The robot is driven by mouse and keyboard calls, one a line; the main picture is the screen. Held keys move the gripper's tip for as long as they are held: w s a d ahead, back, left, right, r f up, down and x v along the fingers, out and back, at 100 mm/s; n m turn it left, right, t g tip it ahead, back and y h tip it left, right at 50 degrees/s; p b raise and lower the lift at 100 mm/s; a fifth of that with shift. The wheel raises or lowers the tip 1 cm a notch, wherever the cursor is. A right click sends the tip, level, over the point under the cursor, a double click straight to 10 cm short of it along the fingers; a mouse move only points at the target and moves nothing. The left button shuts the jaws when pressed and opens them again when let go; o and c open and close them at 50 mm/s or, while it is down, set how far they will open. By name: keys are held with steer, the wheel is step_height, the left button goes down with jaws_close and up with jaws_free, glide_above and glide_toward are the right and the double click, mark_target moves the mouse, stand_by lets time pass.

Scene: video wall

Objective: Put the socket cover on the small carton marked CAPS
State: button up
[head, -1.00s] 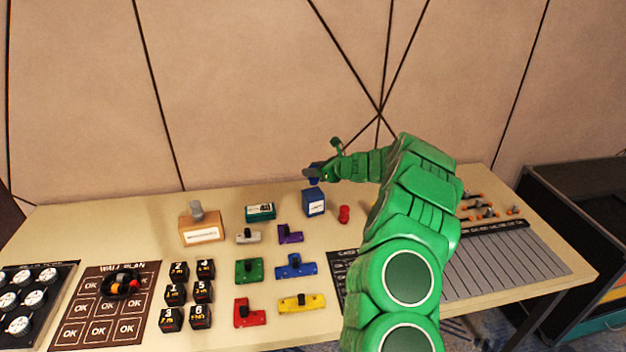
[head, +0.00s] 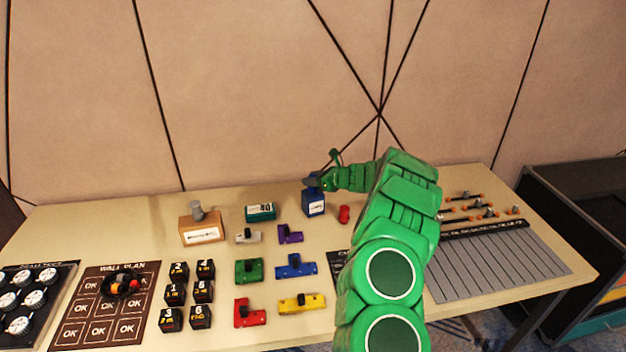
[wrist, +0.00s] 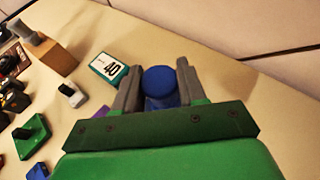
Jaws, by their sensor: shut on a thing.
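My gripper (head: 312,182) is shut on a blue round-topped piece (wrist: 159,79), which I take to be the socket cover. In the wrist view it sits between the two grey fingers. I cannot tell whether the cover touches the carton. The fingers hide most of the cover in the head view.
A red cylinder (head: 344,214) stands close right of the carton. A teal box (head: 260,212) and a purple piece (head: 290,234) are to its left and front. A brown box (head: 202,231) stands farther left. The wall is behind; the table strip behind the carton is clear.

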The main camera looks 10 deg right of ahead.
steer(key=shift+f, duration=0.15)
steer(key=o, duration=1)
